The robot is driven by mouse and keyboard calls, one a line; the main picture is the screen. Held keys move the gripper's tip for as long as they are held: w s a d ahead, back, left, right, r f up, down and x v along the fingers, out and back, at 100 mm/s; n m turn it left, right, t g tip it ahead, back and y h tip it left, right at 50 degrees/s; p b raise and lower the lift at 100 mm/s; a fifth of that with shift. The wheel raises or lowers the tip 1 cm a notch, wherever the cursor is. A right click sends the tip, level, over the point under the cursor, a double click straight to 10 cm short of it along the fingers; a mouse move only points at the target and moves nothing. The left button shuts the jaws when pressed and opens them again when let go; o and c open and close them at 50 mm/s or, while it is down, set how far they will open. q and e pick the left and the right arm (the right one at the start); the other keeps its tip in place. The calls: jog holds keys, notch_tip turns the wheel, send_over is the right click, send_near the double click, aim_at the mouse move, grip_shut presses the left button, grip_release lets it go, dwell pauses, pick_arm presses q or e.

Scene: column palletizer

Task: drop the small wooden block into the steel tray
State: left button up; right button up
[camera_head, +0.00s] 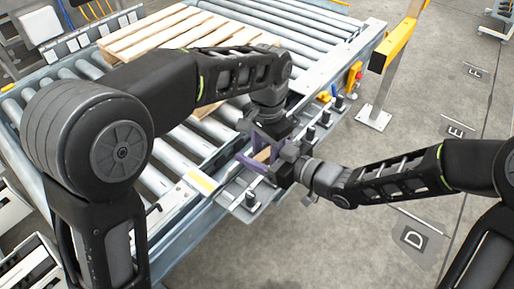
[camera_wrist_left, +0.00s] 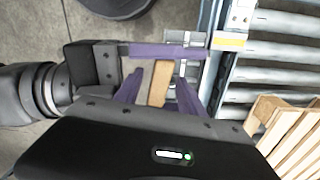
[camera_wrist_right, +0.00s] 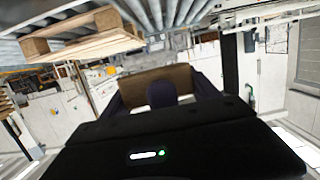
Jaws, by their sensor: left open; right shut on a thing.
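The small wooden block (camera_wrist_left: 160,83) is tan and held in my right gripper (camera_head: 268,158), which is shut on it. The block also fills the space in front of the wrist in the right wrist view (camera_wrist_right: 157,86). My left gripper (camera_wrist_left: 160,92) is open, its purple fingers on either side of the block in its view; I cannot tell whether they touch it. Both grippers are close together over the conveyor's near edge. A grey metal piece (camera_head: 244,198) below them may be the steel tray; the grippers and arms hide much of it.
The roller conveyor (camera_head: 177,150) lies behind and left, with a wooden pallet (camera_head: 150,35) on it. Black knobs (camera_head: 338,102) stand along its edge. Open concrete floor lies to the right.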

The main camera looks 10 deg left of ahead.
aim_at(265, 153)
pick_arm(q)
notch_tip(265, 153, up, 7)
jog(key=shift+r, duration=0.1)
dwell(0.3)
jog(key=shift+a, duration=0.1)
